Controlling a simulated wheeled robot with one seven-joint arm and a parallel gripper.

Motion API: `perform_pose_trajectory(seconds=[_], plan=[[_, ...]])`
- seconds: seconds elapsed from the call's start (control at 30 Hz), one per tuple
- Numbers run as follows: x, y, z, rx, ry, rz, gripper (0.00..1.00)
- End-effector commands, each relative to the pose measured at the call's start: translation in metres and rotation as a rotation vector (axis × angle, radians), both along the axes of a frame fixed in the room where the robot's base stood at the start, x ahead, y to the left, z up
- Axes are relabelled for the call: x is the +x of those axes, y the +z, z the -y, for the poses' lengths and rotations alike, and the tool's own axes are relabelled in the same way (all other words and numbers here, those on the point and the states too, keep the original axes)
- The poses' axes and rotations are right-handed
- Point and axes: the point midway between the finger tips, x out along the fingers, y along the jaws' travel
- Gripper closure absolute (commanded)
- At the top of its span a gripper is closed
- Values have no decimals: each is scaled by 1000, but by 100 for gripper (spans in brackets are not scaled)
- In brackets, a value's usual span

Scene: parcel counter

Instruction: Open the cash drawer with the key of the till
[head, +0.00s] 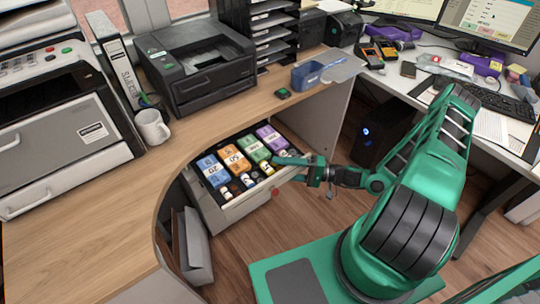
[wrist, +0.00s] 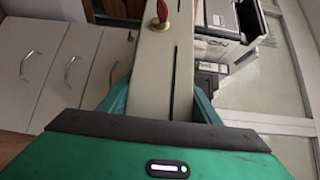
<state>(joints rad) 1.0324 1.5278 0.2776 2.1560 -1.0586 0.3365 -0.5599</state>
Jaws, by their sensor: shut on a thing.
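The cash drawer (head: 237,208) stands open under the counter in the head view, with banknote bundles and coin rolls in its compartments. Its pale front panel (wrist: 151,75) runs between my fingers in the wrist view. The till key (wrist: 161,16), with a red bow, stands in the lock on that panel, and its small red part (head: 272,190) also shows in the head view. My gripper (head: 305,168) is at the right end of the drawer front and shut on it, apart from the key. The fingertips are partly hidden by the panel.
A dark computer case (head: 378,135) stands right of the drawer. Floor in front of the drawer is clear.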

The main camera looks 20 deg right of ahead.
Motion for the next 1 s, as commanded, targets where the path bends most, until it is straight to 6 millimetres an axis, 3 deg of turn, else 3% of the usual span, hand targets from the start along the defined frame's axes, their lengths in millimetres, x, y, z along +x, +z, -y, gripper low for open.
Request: perform_pose_trajectory(seconds=[0.2,0.4,0.97,1.0], plan=[[-43,-3,15,-5,-2,-6,83],[-66,-3,22,-5,-1,-6,83],[-77,-4,25,-7,2,-5,83],[-77,-4,25,-8,2,-5,38]])
